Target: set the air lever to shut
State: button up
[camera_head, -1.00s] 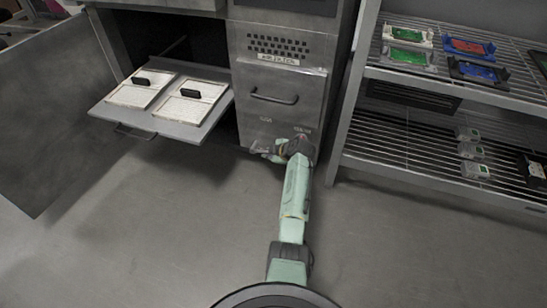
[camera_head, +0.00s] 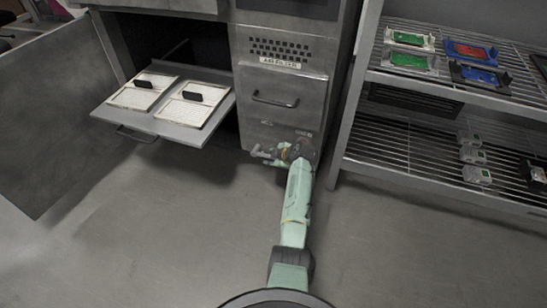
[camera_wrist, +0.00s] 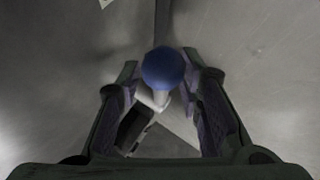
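The air lever shows in the wrist view as a round blue knob (camera_wrist: 163,67) on a short pale shaft (camera_wrist: 158,99). My gripper (camera_wrist: 160,78) is open, with one finger on each side of the knob. I cannot tell whether either finger touches it. In the head view my gripper (camera_head: 266,154) is low in front of the metal cabinet (camera_head: 266,118), below its handle. The lever cannot be made out there, and the OPEN and SHUT lettering is too small or covered to read.
A pulled-out tray (camera_head: 140,121) with two white panels juts out at the left, beside an open door (camera_head: 58,115). A wire shelf rack (camera_head: 395,150) with coloured parts stands close on the right. The floor (camera_head: 160,240) in front is clear.

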jog(key=r, duration=1)
jog(key=shift+w+d+r, duration=0.1)
jog(key=shift+d+r, duration=0.15)
jog(key=s+a+r+p, duration=0.3)
jog(key=s+r+p, duration=0.2)
jog(key=r+p, duration=0.5)
jog(key=shift+r+p, duration=0.35)
jog(key=shift+p, duration=0.45)
jog(key=shift+c, duration=0.3)
